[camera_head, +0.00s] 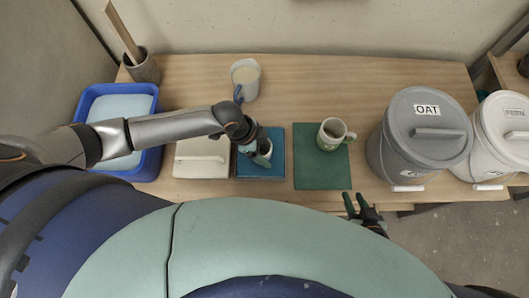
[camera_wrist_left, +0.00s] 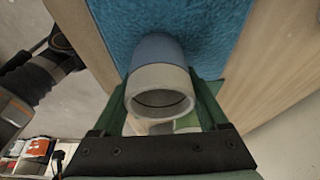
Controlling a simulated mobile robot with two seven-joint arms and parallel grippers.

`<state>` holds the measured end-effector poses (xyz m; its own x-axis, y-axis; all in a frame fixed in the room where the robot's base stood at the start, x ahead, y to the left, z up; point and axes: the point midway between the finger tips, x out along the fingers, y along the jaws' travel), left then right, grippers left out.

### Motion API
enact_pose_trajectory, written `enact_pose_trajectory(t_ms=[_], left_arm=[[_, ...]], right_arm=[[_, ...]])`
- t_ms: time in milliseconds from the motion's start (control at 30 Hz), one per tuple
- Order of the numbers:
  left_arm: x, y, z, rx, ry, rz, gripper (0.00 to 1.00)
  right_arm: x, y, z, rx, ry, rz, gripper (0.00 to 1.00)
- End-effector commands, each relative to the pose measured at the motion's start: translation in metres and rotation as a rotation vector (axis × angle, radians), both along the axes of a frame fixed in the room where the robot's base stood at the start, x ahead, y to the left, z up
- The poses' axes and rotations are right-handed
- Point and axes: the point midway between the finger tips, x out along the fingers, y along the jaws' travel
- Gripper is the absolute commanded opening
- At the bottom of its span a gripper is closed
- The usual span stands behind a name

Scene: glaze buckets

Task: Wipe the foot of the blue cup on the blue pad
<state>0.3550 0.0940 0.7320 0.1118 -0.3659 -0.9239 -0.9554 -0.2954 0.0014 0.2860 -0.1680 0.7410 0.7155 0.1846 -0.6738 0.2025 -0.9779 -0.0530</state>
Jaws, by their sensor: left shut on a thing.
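My left gripper (camera_head: 254,148) is shut on the blue cup (camera_head: 264,156) above the blue pad (camera_head: 270,168). In the left wrist view the cup (camera_wrist_left: 157,55) sits between the green fingers of my gripper (camera_wrist_left: 163,90), with its pale rim towards the camera and its blue end towards the pad (camera_wrist_left: 205,25). Its foot is hidden, and I cannot tell whether it touches the pad. My right gripper (camera_head: 362,206) is by the table's front edge, its fingers apart and empty.
A pale cup (camera_head: 330,138) stands on a green mat (camera_head: 320,174) right of the pad. A white lidded box (camera_head: 202,160) and a blue tray (camera_head: 149,165) are to the left. A pale jug (camera_head: 246,78) is behind. A grey OAT bucket (camera_head: 380,152) and white bucket (camera_head: 482,150) are right.

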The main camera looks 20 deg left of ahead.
Motion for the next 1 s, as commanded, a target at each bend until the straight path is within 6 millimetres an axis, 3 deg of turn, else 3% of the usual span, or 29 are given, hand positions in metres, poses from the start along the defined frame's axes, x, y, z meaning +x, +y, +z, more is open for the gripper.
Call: enact_pose_trajectory(t_ms=[633,800,1000], left_arm=[[0.049,0.016,-0.002,0.004,-0.002,0.002,0.1],[0.05,0.016,-0.001,0.005,-0.001,0.001,0.1],[0.035,0.012,0.001,0.004,0.003,-0.001,0.1]], right_arm=[[0.0,0.0,-0.021,0.0,0.0,0.0,0.32],[0.0,0.0,-0.02,0.0,0.0,0.0,0.32],[0.0,0.0,-0.005,0.0,0.0,0.0,0.32]])
